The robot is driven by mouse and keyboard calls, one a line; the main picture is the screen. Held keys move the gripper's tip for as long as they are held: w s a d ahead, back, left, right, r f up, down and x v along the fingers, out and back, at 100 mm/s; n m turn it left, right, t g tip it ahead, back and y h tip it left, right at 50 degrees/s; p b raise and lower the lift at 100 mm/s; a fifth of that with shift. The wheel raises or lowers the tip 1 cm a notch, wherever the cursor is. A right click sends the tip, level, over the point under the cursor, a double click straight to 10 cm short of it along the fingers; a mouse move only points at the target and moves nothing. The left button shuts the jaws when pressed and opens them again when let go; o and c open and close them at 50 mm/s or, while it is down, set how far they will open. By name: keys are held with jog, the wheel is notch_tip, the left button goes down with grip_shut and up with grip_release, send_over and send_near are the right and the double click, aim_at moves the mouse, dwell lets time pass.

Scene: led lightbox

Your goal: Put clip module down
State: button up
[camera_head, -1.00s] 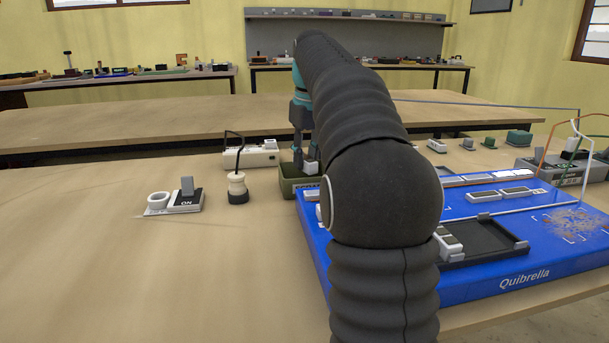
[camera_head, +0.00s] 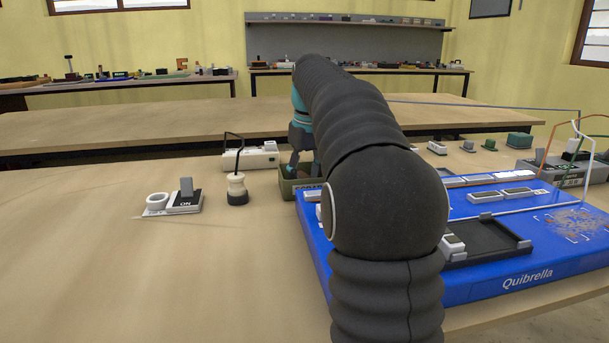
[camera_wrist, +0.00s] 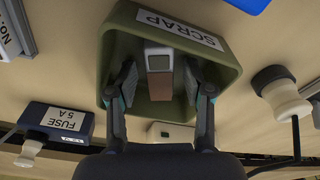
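The clip module (camera_wrist: 159,66), a small block with a white-grey end and a brown side, is inside the green bin labelled SCRAP (camera_wrist: 225,72) in the wrist view. My gripper (camera_wrist: 160,82) reaches into the bin with one finger on each side of the module. A gap shows between each finger and the module, so the gripper looks open. In the head view, my gripper (camera_head: 303,158) is low over the green bin (camera_head: 287,190), partly behind my arm. The module is hidden there.
A blue Quibrella board (camera_head: 470,285) lies right of the bin. A cream spool-shaped post (camera_head: 237,188) and an ON switch (camera_head: 185,202) stand to its left. A white block (camera_head: 250,157) is behind. The front-left table is clear.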

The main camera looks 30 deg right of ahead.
jog(key=shift+r, duration=0.1)
notch_tip(320, 180, up, 12)
jog(key=s+p, duration=0.1)
jog(key=p, duration=0.1)
jog(key=shift+s+p, duration=0.25)
jog(key=shift+p, duration=0.1)
dwell(0.4)
